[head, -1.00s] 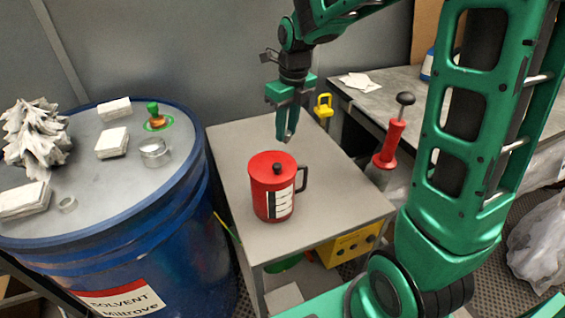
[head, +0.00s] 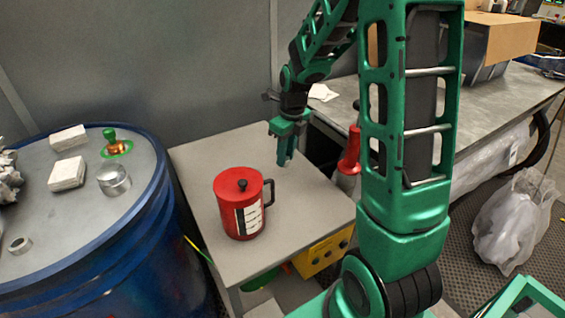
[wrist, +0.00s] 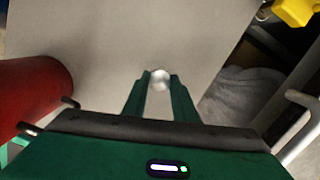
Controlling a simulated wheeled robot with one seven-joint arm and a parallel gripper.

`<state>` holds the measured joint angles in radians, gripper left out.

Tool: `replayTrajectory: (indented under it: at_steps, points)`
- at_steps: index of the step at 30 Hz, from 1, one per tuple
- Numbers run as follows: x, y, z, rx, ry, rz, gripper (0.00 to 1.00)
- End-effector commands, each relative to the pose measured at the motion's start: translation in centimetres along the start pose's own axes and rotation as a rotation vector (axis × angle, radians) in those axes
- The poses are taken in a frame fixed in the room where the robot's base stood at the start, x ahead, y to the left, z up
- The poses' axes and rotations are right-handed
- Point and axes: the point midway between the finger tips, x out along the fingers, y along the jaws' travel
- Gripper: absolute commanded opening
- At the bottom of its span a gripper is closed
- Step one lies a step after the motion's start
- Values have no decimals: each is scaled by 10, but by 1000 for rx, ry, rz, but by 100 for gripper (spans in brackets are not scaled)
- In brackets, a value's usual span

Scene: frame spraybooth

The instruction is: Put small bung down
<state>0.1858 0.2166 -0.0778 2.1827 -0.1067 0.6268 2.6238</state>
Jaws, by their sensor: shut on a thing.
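The small bung (wrist: 160,79) is a shiny, silvery round piece between my fingertips in the wrist view. My gripper (head: 285,163) is shut on it and points down over the grey table (head: 200,160), towards its right edge, behind and to the right of the red can. In the head view the bung is too small to make out at the fingertips. I cannot tell whether it touches the tabletop. The wrist view shows bare grey tabletop around and beyond the bung.
A red lidded can (head: 228,195) with a dark handle stands on the table. A blue drum (head: 75,270) at left holds white blocks, a silvery cylinder (head: 114,180) and a green-topped brass fitting (head: 112,147). A red-handled tool (head: 350,150) stands right of the table.

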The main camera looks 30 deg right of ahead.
Motion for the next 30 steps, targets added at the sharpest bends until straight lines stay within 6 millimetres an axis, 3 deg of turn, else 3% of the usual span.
replayTrajectory:
  at_steps: [6,17,18,20,30]
  points:
    - [25,1,-3,0,2,1,7]
    - [28,1,-3,0,1,1,7]
    - [29,1,-3,0,1,1,28]
    - [28,1,-3,-1,0,0,42]
    - [27,1,-3,-1,0,0,44]
